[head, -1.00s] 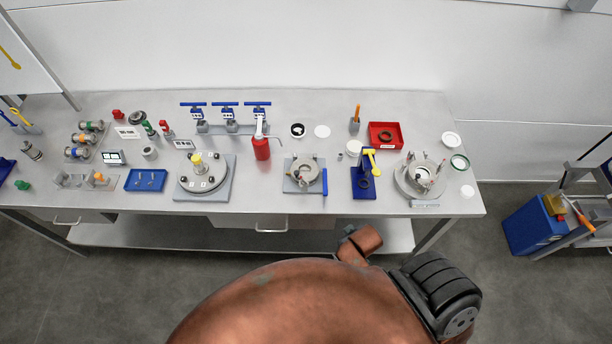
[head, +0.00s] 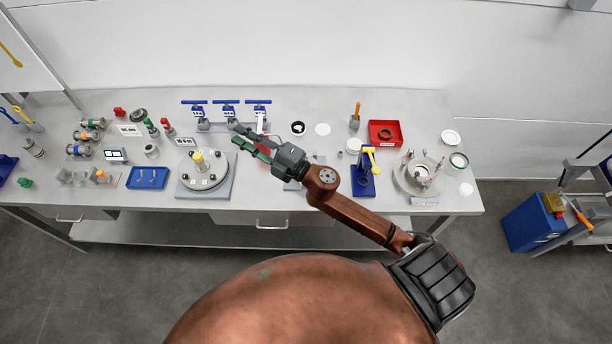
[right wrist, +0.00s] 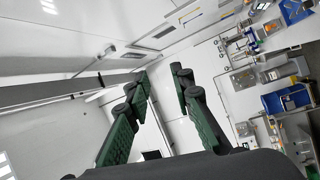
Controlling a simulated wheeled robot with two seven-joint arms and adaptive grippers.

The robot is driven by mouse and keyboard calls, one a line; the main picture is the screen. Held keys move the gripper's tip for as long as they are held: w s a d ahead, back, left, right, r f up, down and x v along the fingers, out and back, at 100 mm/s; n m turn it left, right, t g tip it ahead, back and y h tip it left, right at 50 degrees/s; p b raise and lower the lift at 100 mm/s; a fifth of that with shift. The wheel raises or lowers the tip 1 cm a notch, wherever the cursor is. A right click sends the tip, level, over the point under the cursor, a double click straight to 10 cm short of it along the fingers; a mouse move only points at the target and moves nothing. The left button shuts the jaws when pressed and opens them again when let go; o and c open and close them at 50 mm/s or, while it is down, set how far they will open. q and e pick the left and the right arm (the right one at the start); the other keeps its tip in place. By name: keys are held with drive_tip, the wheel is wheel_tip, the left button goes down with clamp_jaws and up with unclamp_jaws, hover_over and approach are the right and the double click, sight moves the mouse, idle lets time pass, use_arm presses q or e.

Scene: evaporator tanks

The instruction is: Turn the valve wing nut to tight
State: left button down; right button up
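Three small valves with blue winged handles (head: 228,103) stand in a row on a grey manifold at the back of the bench. I cannot tell which part is the task's wing nut, or how tight any handle is. My right gripper (head: 236,135) reaches in over the bench, in front of the valves in the picture and apart from the handles. Its green fingers are spread and empty, and the right wrist view shows the gap between them (right wrist: 160,72). The gripper partly covers a red bottle (head: 263,141). My left gripper is out of view.
A round grey lid with a yellow knob (head: 198,158) sits left of the gripper. A blue tray (head: 147,184), a blue stand with a yellow lever (head: 363,181) and a red tray (head: 398,138) are also on the bench (head: 290,205).

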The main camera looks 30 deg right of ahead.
drive_tip(key=s+a+f+n+g+y, duration=0.2)
drive_tip(key=s+a+n+g+y, duration=0.25)
drive_tip(key=a+n+g, duration=0.5)
drive_tip(key=s+d+f+n+g+h, duration=0.1)
drive_tip(key=d+f+n+g+h, duration=0.2)
drive_tip(key=f, duration=0.4)
drive_tip(key=s+d+f+n+g+h, duration=0.1)
drive_tip(key=f+n+g+h, duration=0.2)
drive_tip(key=f+n, duration=0.3)
drive_tip(key=d+f+h, duration=0.1)
drive_tip(key=d+h, duration=0.2)
drive_tip(key=d, duration=0.4)
drive_tip(key=d+f+g+h, duration=0.1)
drive_tip(key=d+f+h, duration=0.1)
drive_tip(key=d, duration=0.6)
drive_tip(key=w+d+f+m+g+h, duration=0.1)
drive_tip(key=d+h, duration=0.3)
drive_tip(key=d, duration=0.3)
drive_tip(key=shift+d+f+p, duration=0.3)
drive_tip(key=shift+d, duration=0.05)
wheel_tip(320, 180, down, 7)
drive_tip(key=shift+f+p, duration=0.2)
drive_tip(key=shift+p, duration=0.7)
drive_tip(key=shift+c, duration=0.5)
